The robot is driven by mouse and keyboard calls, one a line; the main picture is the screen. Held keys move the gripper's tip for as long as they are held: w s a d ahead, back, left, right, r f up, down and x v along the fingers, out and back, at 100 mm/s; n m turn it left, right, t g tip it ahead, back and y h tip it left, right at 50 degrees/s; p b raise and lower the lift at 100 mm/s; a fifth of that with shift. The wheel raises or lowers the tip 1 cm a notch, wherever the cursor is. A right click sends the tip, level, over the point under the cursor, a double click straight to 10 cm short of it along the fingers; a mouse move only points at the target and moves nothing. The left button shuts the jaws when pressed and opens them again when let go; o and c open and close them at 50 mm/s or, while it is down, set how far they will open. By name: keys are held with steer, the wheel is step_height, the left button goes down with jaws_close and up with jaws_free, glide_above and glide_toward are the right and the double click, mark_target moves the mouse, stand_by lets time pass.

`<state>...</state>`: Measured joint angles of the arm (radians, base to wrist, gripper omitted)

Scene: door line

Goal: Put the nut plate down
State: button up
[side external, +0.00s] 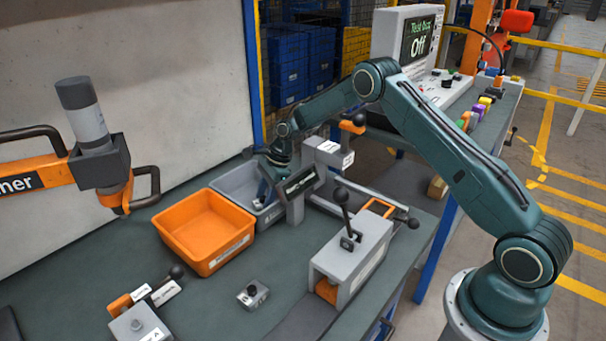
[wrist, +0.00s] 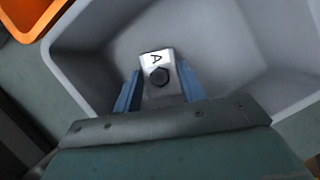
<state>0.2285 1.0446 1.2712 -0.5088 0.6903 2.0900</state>
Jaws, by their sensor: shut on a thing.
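The nut plate (wrist: 157,61) is a small light metal plate marked "A" with a dark hex nut on it. My gripper (wrist: 160,88) is shut on it, with a blue finger at each side. In the wrist view the plate shows over the inside of a grey bin (wrist: 88,55); I cannot tell whether it touches the bin floor.
An orange bin (side external: 205,230) stands left of the grey bin, close beside it. A grey fixture with a black lever (side external: 350,252) stands to the right. A small button box (side external: 252,295) and another fixture (side external: 140,322) are at the front. A test box (side external: 405,45) stands behind.

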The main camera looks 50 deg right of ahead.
steer(key=shift+f, duration=0.1)
steer(key=o, duration=1.3)
steer(key=v, duration=1.2)
